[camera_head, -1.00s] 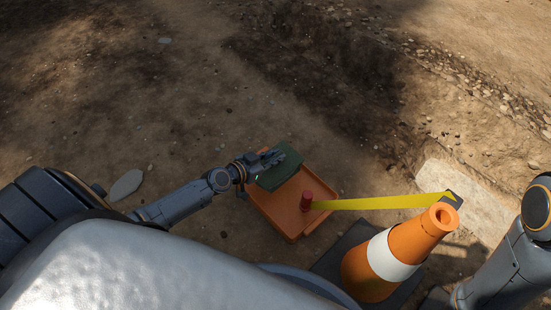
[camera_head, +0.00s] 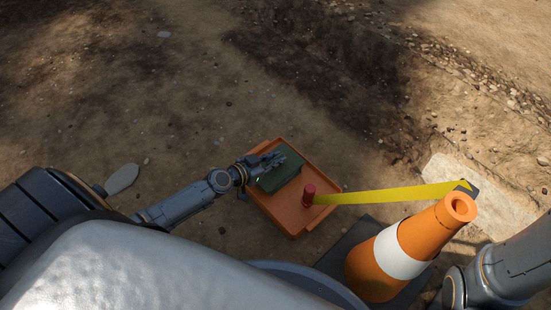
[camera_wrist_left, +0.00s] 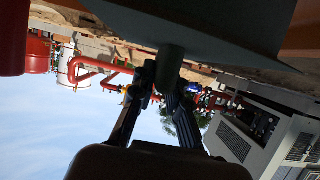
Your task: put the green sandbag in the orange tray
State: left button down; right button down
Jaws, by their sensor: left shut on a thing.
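The green sandbag (camera_head: 281,177) is in the far part of the orange tray's area in the head view. My left gripper (camera_head: 270,164) is shut on it from its far left side. In the left wrist view the bag (camera_wrist_left: 205,32) fills the top, with its narrow neck between my fingers (camera_wrist_left: 160,85). The orange tray (camera_head: 289,222) lies on the ground, its far rim showing beyond the bag. Whether the bag touches the tray floor, I cannot tell. My right arm enters at the lower right; its gripper is out of view.
A red cylinder (camera_head: 309,195) stands in the tray near its right side, with yellow tape (camera_head: 400,195) stretching right to a dark end piece (camera_head: 467,188). An orange and white traffic cone (camera_head: 400,252) stands close to the tray's right. Bare dirt lies beyond the tray.

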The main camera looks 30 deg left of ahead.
pick_arm(q)
jog(key=shift+w+r, duration=0.15)
jog(key=shift+r, duration=0.05)
jog(key=c, duration=1.8)
grip_release()
jog(key=shift+f, duration=0.3)
jog(key=o, duration=0.5)
jog(key=shift+c, duration=0.2)
jog(key=shift+r, duration=0.1)
